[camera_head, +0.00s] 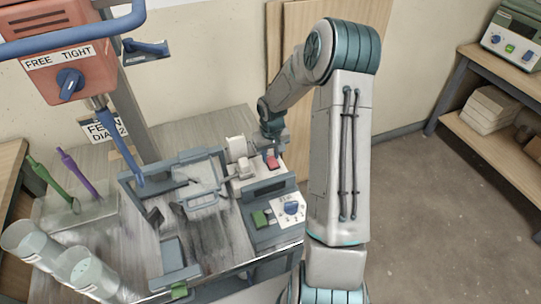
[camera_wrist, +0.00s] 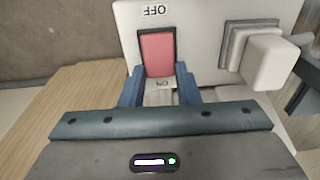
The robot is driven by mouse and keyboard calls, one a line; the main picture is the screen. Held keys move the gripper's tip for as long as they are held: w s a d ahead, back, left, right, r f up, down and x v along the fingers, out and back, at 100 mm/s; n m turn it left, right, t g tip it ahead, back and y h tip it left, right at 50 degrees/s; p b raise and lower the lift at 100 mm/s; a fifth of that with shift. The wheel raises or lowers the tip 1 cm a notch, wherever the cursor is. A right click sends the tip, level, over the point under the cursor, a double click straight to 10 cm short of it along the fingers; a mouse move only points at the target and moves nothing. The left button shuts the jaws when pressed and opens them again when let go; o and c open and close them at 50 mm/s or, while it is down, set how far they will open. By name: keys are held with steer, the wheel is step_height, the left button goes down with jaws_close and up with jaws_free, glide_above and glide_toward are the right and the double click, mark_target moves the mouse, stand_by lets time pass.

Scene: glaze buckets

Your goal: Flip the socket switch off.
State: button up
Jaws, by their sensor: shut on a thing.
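The socket switch (camera_wrist: 157,54) is a red rocker in a dark frame on a white socket plate (camera_wrist: 199,18). The red switch also shows in the head view (camera_head: 272,162). My gripper (camera_wrist: 160,88) has its two blue fingers on either side of the switch's near end, shut on it. Its fingertips are hard to make out in the head view. I cannot tell for sure which way the rocker is tipped.
A white plug (camera_wrist: 268,60) sticks out of the plate beside the switch. In the head view, a machine with a dial (camera_head: 291,208) and a green button stands in front of the socket. Clear cylinders (camera_head: 90,275) stand at the left. An orange control box (camera_head: 68,55) hangs above.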

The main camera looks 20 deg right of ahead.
mark_target(274, 165)
steer(key=shift+s+f+t+b, duration=0.1)
steer(key=shift+s+t+b, duration=0.05)
steer(key=shift+t+b, duration=0.45)
steer(key=shift+r, duration=0.2)
steer(key=o, duration=1)
steer(key=shift+r, duration=0.1)
steer(key=s+r, duration=0.1)
steer(key=r, duration=0.8)
steer(key=s+r, duration=0.1)
steer(key=r, duration=0.3)
steer(key=shift+s+r, duration=0.2)
steer(key=shift+s, duration=0.1)
